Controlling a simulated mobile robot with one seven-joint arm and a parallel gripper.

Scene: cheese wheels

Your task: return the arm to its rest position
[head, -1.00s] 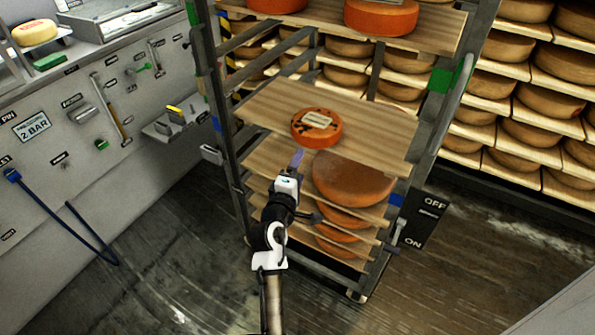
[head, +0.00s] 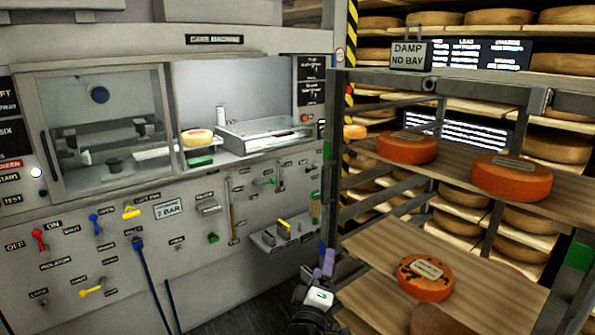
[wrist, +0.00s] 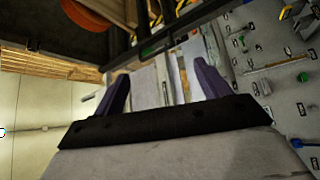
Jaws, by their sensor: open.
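My gripper (head: 324,264) shows at the bottom of the head view, just left of the rack's lower wooden shelf. In the wrist view my gripper (wrist: 158,92) has its two purple fingers spread wide, with nothing between them. The part of my arm below it is cut off by the frame edge. A spotted orange cheese wheel (head: 425,278) with a label lies on the lower shelf (head: 475,260), to the right of my gripper and apart from it.
The rack's grey post (head: 333,165) stands close to my gripper. Two orange wheels, one left (head: 406,147) and one right (head: 511,177), lie on the upper shelf. A machine panel (head: 200,230) with levers and a blue hose (head: 152,285) fills the left. Dark floor (head: 235,318) shows between.

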